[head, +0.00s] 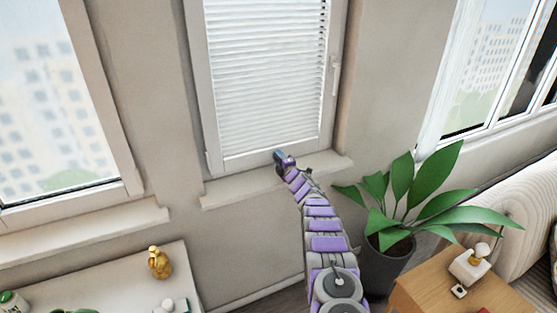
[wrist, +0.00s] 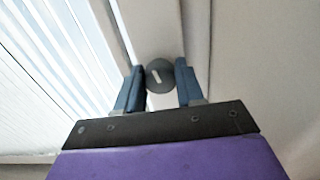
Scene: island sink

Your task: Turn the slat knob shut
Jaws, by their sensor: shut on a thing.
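The slat knob (wrist: 158,82) is a dark grey disc with a short pale mark on its face, slightly tilted from the picture's vertical. It sits on the pale window frame beside the blind. My gripper (wrist: 161,72) has its two blue fingers on either side of the knob and is shut on it. In the head view my gripper (head: 281,160) is at the bottom of the middle window's frame and hides the knob. The white slatted blind (head: 264,70) covers that window's pane, with thin lines between its slats.
A sill (head: 235,193) juts out below the window. A potted plant (head: 390,240) stands close to the right of my arm. A wooden side table (head: 450,290) is at lower right. A white cabinet top (head: 115,285) with a gold figurine (head: 159,262) is at lower left.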

